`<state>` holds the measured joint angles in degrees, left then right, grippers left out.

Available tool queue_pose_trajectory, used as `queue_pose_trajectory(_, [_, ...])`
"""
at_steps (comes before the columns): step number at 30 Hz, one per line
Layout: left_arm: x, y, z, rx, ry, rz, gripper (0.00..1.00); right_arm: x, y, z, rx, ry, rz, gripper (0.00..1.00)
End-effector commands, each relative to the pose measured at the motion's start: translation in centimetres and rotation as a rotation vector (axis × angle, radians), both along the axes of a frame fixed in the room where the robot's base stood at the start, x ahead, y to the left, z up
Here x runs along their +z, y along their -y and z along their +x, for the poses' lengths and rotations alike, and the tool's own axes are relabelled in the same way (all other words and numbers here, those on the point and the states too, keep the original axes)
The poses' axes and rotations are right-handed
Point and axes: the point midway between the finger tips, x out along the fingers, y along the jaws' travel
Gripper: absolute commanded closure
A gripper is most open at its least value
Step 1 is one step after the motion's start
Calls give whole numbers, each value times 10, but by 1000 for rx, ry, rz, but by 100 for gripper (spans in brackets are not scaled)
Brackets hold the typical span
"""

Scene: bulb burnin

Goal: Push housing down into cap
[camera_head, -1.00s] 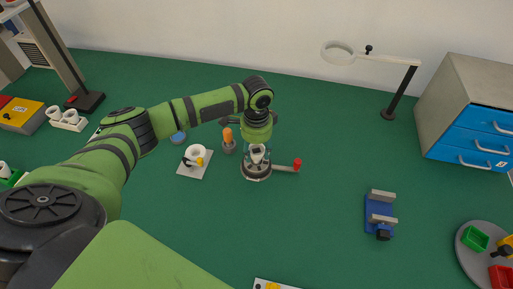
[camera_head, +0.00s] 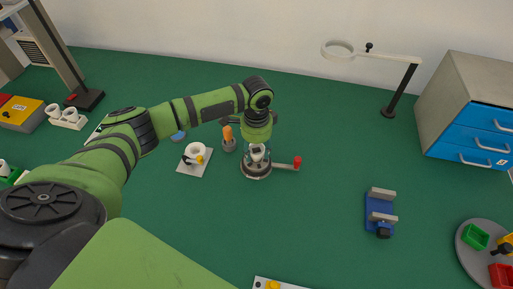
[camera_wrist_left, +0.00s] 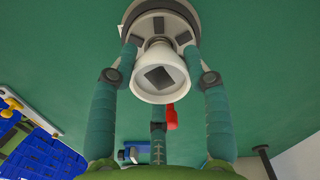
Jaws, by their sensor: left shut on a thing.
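The white, cone-shaped housing (camera_wrist_left: 140,82) stands with its wide mouth toward the wrist camera and a dark square inside. It also shows as a small white shape in the head view (camera_head: 257,154). My left gripper (camera_head: 257,149) points down over it. In the left wrist view its teal fingers (camera_wrist_left: 160,58) are shut around the housing's neck. Below is a round grey fixture (camera_head: 256,171) with dark pads and a lever ending in a red knob (camera_head: 297,162). The cap is hidden beneath the housing, so how deep the housing sits cannot be told. My right gripper is out of view.
Left of the fixture stand an orange-handled tool in a holder (camera_head: 228,140) and a white ring on a plate (camera_head: 195,154). A blue vise (camera_head: 380,212) and a round tray (camera_head: 473,262) lie right. The green mat between is clear.

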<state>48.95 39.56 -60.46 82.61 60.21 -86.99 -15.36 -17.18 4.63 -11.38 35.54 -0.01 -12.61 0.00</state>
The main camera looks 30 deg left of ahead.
Motion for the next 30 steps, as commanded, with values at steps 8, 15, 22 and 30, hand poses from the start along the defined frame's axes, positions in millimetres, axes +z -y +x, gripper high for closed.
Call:
queue_pose_trajectory(8, [-4,0,0,0,0,0,75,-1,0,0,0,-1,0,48])
queue_pose_trajectory(15, [-7,0,0,0,0,0,75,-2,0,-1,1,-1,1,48])
queue_pose_trajectory(22, [-8,0,0,0,0,0,75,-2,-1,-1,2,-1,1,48])
queue_pose_trajectory(30, [-8,0,0,0,0,0,24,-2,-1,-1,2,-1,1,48])
